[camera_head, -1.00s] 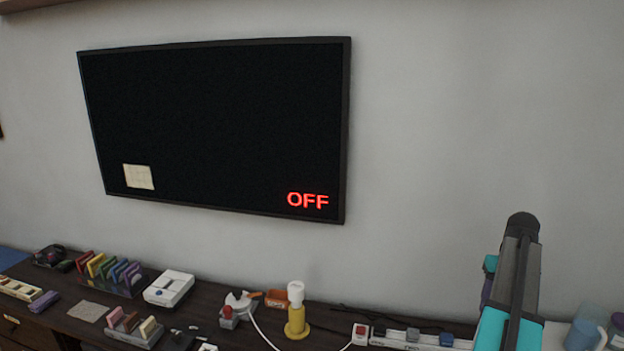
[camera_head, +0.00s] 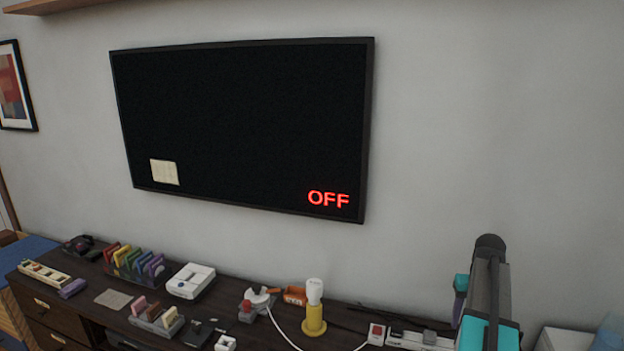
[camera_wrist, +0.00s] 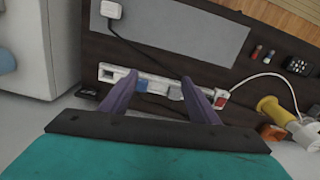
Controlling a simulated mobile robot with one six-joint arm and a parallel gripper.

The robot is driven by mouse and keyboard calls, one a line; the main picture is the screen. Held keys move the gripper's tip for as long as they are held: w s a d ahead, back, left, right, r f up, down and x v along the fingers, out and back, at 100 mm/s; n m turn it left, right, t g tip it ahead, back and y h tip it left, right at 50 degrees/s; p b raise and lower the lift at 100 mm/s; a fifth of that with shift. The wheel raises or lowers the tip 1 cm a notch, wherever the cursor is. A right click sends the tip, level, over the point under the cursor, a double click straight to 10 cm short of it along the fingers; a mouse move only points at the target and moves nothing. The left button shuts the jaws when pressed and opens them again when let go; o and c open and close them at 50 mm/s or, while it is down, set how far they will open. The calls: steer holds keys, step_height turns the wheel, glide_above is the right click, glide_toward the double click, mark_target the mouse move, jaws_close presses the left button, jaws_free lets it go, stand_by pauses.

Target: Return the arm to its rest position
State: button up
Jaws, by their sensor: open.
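My arm (camera_head: 486,300), teal and dark grey, stands at the lower right of the head view, in front of the wall and over the right end of the dark cabinet. My gripper (camera_wrist: 168,86) shows in the wrist view with its two purple fingers spread apart and nothing between them. Beyond the fingertips is a white power strip (camera_wrist: 153,84) on the cabinet; I cannot tell how far below the fingers it lies.
The dark cabinet top (camera_head: 85,282) carries a rack of coloured cartridges (camera_head: 134,264), a white console (camera_head: 190,281), a yellow lamp (camera_head: 314,310) and cables. A wall TV (camera_head: 242,128) reads OFF. A white box (camera_wrist: 38,50) stands left in the wrist view.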

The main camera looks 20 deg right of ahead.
steer(key=w+a+f+n, duration=0.1)
steer(key=w+a+f, duration=0.2)
steer(key=a, duration=0.9)
steer(key=w+a+f+n, duration=0.2)
steer(key=w+a+f, duration=0.1)
steer(key=a+f, duration=0.6)
steer(key=w+a+f+n, duration=0.1)
steer(key=w+a+f, duration=0.2)
steer(key=a, duration=1.4)
step_height(320, 180, down, 4)
steer(key=shift+r+n, duration=0.25)
steer(key=shift+n, duration=0.05)
steer(key=s+a+f+n, duration=0.1)
steer(key=s+a+f, duration=0.1)
steer(key=a, duration=0.4)
steer(key=s+a+f, duration=0.2)
steer(key=a+f, duration=0.1)
steer(key=a, duration=0.3)
steer(key=s+f+g+b, duration=0.5)
steer(key=s+f+b, duration=0.5)
steer(key=s+f, duration=1.5)
step_height(320, 180, down, 3)
steer(key=shift+s+d+r+n+g, duration=0.2)
steer(key=shift+s+n+g, duration=0.1)
steer(key=shift+g, duration=0.1)
